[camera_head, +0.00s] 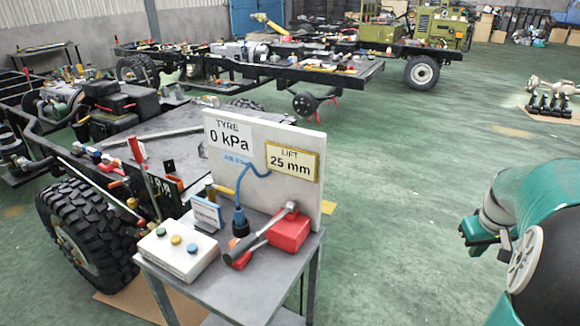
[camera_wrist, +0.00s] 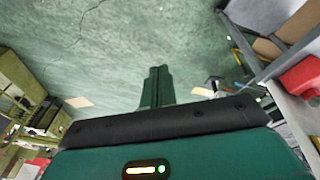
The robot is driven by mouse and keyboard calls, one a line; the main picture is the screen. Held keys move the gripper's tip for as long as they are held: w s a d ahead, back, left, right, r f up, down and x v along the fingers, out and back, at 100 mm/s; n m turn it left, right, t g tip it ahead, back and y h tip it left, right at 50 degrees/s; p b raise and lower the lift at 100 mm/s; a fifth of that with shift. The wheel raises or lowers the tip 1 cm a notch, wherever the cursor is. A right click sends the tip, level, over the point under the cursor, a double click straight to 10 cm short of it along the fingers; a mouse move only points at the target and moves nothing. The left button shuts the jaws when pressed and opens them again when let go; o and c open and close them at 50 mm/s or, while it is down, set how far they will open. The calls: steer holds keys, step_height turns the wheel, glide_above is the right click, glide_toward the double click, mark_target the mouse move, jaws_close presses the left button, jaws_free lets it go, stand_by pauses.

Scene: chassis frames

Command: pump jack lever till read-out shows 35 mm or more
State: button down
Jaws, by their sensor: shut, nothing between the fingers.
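The jack has a red body (camera_head: 290,232) on the grey table (camera_head: 235,285). Its grey lever (camera_head: 268,231) slants from a pale round end at upper right to a thick end at lower left over a smaller red part (camera_head: 238,258). The LIFT read-out (camera_head: 291,163) on the white board shows 25 mm. In the wrist view, my gripper (camera_wrist: 158,70) is shut and empty, pointing over bare green floor, apart from the table. A red thing, likely the jack body (camera_wrist: 302,77), shows at that view's right edge. My teal arm is at the right of the head view, away from the lever.
A white box with coloured buttons (camera_head: 175,254), a blue connector with cable (camera_head: 240,220) and a small sign (camera_head: 207,214) crowd the tabletop. The TYRE panel (camera_head: 231,136) reads 0 kPa. A large wheel (camera_head: 88,235) stands left. Floor (camera_head: 400,210) between table and arm is clear.

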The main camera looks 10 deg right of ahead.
steer(key=a+r+n+t, duration=0.1)
steer(key=a+r, duration=0.2)
steer(key=a, duration=0.8)
steer(key=a+r+t, duration=0.1)
steer(key=a+r, duration=0.3)
steer(key=a, duration=0.7)
steer(key=s+a+n+t+y, duration=0.1)
steer(key=s+a+y, duration=0.1)
steer(key=s+a, duration=0.5)
steer(key=a, duration=0.6)
steer(key=shift+s+a+f+t, duration=0.15)
steer(key=shift+a+t, duration=0.15)
steer(key=shift+a, duration=0.05)
steer(key=shift+a, duration=0.1)
